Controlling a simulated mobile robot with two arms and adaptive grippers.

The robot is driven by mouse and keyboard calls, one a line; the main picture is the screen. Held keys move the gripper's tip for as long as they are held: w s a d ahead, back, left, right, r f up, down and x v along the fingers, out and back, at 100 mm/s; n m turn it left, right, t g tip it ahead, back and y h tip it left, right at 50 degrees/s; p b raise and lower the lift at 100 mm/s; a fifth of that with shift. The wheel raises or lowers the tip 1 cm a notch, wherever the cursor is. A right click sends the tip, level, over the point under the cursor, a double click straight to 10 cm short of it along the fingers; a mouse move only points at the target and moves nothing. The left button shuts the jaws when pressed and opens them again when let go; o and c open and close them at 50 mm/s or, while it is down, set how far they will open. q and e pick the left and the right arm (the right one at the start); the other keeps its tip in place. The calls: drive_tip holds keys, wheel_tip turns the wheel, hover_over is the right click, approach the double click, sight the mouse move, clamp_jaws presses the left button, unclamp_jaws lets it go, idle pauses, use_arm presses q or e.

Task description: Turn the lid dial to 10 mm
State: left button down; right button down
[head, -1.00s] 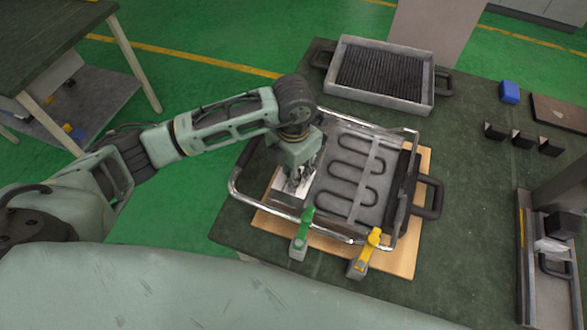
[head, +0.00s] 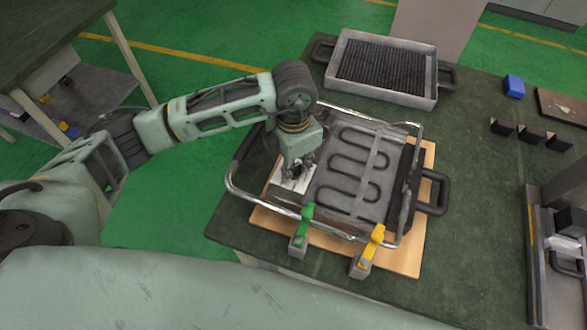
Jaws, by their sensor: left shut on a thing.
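The device with the dark looped heating element (head: 352,170) sits on a wooden board (head: 410,262) on the green-topped table, with a chrome tube frame (head: 262,206) around it. A bright metal plate (head: 287,184) lies at its left side. My left gripper (head: 293,172) points down at this plate, its fingers close together on something small there. The dial itself and its scale are hidden by the gripper or too small to read. My right gripper is not in view.
A green clamp handle (head: 305,220) and a yellow one (head: 375,240) stand at the front edge. A finned tray (head: 432,86) is behind. A blue block (head: 513,87) and several black blocks (head: 530,133) lie at the right. A metal fixture (head: 545,290) stands at the far right.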

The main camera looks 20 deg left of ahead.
sight(293, 166)
use_arm(q)
drive_tip(key=shift+w+r, duration=0.1)
drive_tip(key=c, duration=1.8)
unclamp_jaws()
drive_tip(key=shift+c, duration=0.2)
wheel_tip(293, 166, up, 12)
